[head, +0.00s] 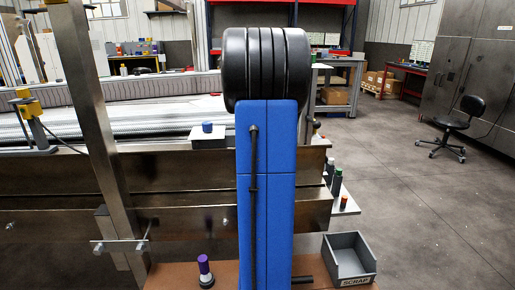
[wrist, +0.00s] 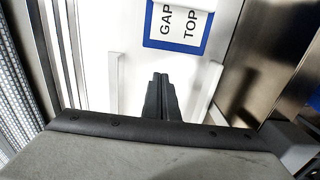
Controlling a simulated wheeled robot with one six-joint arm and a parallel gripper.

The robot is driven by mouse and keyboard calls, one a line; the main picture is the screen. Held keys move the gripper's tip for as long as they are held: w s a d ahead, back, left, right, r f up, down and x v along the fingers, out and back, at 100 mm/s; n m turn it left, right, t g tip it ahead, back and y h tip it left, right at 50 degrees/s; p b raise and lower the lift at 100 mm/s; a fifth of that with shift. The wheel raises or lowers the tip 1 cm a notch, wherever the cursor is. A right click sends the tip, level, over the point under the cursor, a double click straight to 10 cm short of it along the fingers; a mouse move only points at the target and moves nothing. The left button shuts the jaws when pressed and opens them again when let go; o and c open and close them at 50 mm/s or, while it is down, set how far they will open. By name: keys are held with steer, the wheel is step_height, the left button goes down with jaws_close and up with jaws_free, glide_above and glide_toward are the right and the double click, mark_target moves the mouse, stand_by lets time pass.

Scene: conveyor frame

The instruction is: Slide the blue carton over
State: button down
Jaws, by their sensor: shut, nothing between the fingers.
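In the wrist view my gripper (wrist: 160,78) is shut and empty, its dark fingers together over a white surface (wrist: 95,28). Just beyond the fingertips is a blue-edged shape with a white face (wrist: 179,23) reading GAP and TOP. It is cut off by the top of the picture, and I cannot tell if it is the carton or a flat sign. The fingertips look apart from it. My gripper is hidden there.
Two pale raised strips, left (wrist: 116,82) and right (wrist: 205,90), flank the fingers. A metal post (head: 82,90) and steel side rails (head: 70,178) stand at left. A purple-topped item (head: 205,270) and a grey SCRAP bin (head: 349,258) sit low in front.

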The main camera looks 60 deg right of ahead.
step_height(320, 180, up, 4)
steer(key=r+m, duration=0.1)
steer(key=m, duration=0.8)
steer(key=f+m, duration=0.3)
steer(key=m, duration=0.6)
steer(key=f+m, duration=0.3)
steer(key=m, duration=0.6)
steer(key=a+f+m, duration=0.1)
steer(key=f+m, duration=0.3)
steer(key=m, duration=0.5)
steer(key=shift+s+f, duration=0.1)
steer(key=shift+s, duration=0.3)
steer(key=shift+s+d+f, duration=0.25)
steer(key=shift+s+d, duration=0.65)
steer(key=shift+s, duration=0.15)
steer(key=shift+s+d, duration=0.35)
steer(key=shift+s, duration=0.1)
